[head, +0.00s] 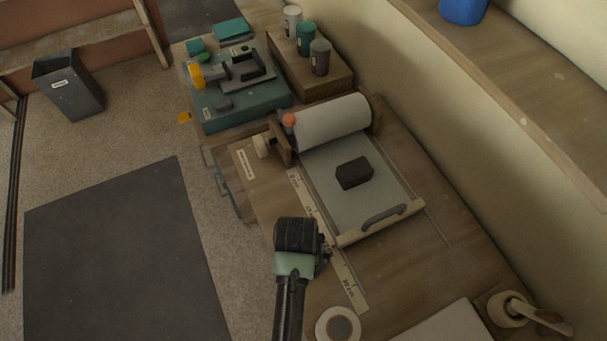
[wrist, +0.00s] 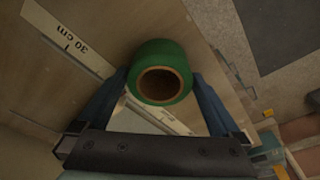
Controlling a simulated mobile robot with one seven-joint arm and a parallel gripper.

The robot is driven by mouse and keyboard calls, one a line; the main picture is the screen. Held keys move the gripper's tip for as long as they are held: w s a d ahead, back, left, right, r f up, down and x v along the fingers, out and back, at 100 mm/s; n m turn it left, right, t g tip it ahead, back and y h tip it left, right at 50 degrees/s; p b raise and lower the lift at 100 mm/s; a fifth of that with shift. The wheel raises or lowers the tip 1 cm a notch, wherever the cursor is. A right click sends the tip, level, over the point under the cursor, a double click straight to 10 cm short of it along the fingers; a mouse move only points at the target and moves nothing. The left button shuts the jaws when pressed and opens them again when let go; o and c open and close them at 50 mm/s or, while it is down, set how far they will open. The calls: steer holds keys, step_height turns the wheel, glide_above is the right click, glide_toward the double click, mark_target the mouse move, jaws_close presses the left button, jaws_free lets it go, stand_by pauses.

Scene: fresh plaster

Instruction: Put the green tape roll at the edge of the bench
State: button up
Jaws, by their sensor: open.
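The green tape roll (wrist: 160,50) shows in the wrist view, its brown hollow core facing the camera. It sits between the two blue fingers of my gripper (wrist: 160,76). The fingers are spread, one on each side of the roll; I cannot tell whether either touches it. In the head view my gripper (head: 298,236) is over the left part of the wooden bench (head: 400,285), by its long left edge, and the green roll is hidden there. The bench edge runs just right of the roll in the wrist view.
A ruler strip (head: 347,281) lies beside my gripper. A white tape roll (head: 323,330) is near the bottom. A paper roller board (head: 395,190) with a black block (head: 353,173) lies ahead. A teal toolbox (head: 215,122) stands further back. Floor lies left of the bench.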

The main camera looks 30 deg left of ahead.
step_height(320, 180, up, 12)
steer(key=s, duration=0.2)
steer(key=w+r+t+y, duration=0.1)
steer(key=w+r+t, duration=0.4)
steer(key=r, duration=0.4)
steer(key=w+r+m+t+y, duration=0.1)
steer(key=w+r+t, duration=0.2)
steer(key=w+r, duration=0.5)
steer(key=w+r+t+y, duration=0.1)
steer(key=w+r+t, duration=0.35)
steer(key=r, duration=0.55)
steer(key=d+r+t+h, duration=0.1)
steer(key=d+r+t, duration=0.15)
steer(key=r, duration=0.55)
steer(key=d+r+t, duration=0.2)
steer(key=d+r, duration=0.1)
steer(key=r, duration=0.4)
steer(key=s+d+r+t, duration=0.1)
steer(key=s+r+t, duration=0.2)
steer(key=r, duration=0.3)
steer(key=s+d+r+t+h, duration=0.1)
steer(key=s+d+r+t, duration=0.1)
steer(key=r, duration=0.5)
steer(key=s+d+r+t+h, duration=0.1)
steer(key=s+d+r+t, duration=0.1)
steer(key=s+r, duration=0.3)
steer(key=shift+d+r+t, duration=0.25)
steer(key=shift+r+t, duration=0.55)
steer(key=shift+r, duration=0.15)
